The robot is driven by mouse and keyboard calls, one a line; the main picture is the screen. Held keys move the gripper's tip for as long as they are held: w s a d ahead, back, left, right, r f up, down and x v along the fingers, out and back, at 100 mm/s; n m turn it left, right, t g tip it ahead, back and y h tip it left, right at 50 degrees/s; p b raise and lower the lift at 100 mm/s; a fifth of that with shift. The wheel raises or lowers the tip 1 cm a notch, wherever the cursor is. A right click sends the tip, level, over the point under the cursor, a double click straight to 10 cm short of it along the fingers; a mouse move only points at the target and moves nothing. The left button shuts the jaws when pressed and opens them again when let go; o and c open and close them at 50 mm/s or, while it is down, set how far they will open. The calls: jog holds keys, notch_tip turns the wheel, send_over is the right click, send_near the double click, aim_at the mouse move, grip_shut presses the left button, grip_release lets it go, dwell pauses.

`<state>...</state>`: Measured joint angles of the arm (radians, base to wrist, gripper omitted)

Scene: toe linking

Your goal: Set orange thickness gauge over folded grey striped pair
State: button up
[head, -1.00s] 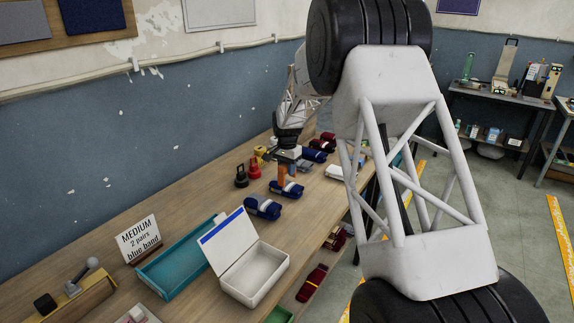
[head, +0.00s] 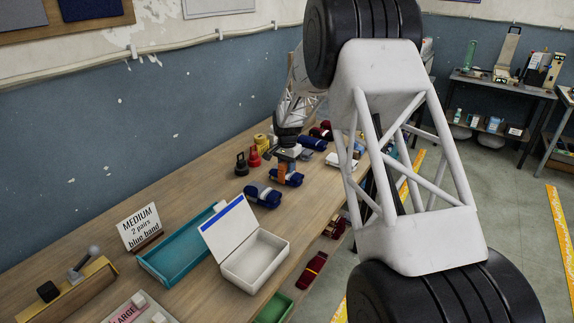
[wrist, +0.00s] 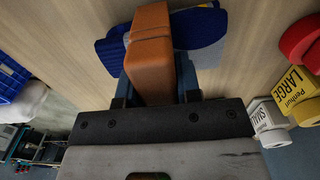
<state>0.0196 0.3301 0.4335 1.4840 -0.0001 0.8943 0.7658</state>
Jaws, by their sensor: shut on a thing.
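My gripper (head: 286,160) is shut on the orange thickness gauge (wrist: 150,45), which stands out as an orange block between the two fingers in the wrist view. In the head view the gauge (head: 283,168) shows as a small orange patch below my gripper. A folded dark blue pair with a pale stripe (head: 287,178) lies right under it on the bench; the pair also shows behind the gauge in the wrist view (wrist: 203,28). The gauge hides the pair's middle. I cannot tell whether they touch. Another folded navy pair with a pale band (head: 263,195) lies nearer.
Red (head: 254,156) and black (head: 241,165) weights and a yellow item (head: 261,141) stand left of my gripper. An open white box (head: 282,257), a teal tray (head: 168,262) and a "MEDIUM" sign (head: 140,226) are nearer. More folded pairs (head: 313,143) lie behind.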

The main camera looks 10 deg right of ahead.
jog(key=o, duration=1)
jog(key=shift+c, duration=0.4)
jog(key=shift+r, duration=0.1)
jog(key=shift+r, duration=3.4)
jog(key=shift+s+r, duration=0.1)
